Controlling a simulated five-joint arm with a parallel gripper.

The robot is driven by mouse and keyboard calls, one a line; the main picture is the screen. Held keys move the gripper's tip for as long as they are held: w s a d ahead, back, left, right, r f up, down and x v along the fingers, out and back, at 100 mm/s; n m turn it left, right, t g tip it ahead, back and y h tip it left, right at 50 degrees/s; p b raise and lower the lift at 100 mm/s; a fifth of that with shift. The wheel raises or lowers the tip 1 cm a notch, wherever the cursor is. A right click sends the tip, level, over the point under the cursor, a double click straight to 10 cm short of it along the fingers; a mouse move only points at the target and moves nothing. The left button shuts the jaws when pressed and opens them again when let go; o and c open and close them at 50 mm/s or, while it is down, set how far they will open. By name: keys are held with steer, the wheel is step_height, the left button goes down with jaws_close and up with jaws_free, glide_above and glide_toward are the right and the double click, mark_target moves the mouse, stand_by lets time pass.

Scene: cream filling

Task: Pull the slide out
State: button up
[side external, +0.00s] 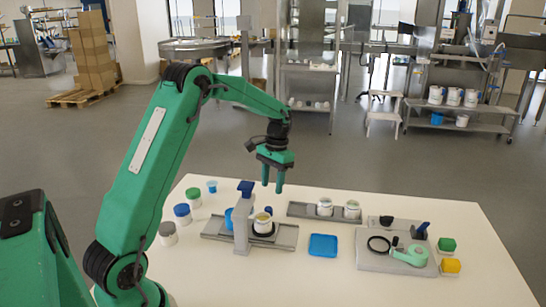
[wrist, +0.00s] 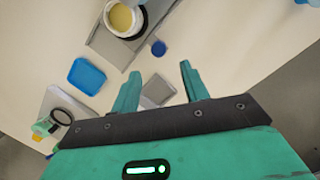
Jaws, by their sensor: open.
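The filling station (side external: 244,215) is a grey upright with a blue top on the white table. Its grey slide (side external: 285,238) lies flat at the base and carries an open white jar (side external: 263,223). In the wrist view the jar (wrist: 123,18) holds pale yellow cream and is cut by the top edge, on the grey slide (wrist: 103,42). My gripper (side external: 272,187) is open and empty above the table, behind and slightly right of the station. In the wrist view its two fingers (wrist: 159,78) stand apart over a grey plate, touching nothing.
A grey rail (side external: 298,210) with two jars lies behind. A blue tray (side external: 323,246) is right of the slide. Capped jars (side external: 182,213) stand at left. The front table area is clear.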

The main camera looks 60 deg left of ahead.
mark_target(269, 208)
steer(key=s+m+t, duration=0.1)
steer(key=m, duration=0.1)
steer(key=s+d+m, duration=0.1)
steer(key=m, duration=0.1)
steer(key=shift+r+t+y, duration=0.15)
steer(key=shift+t+y, duration=0.25)
steer(key=shift+f, duration=3.9)
steer(key=shift+c, duration=0.3)
steer(key=shift+w, duration=0.1)
jaws_close()
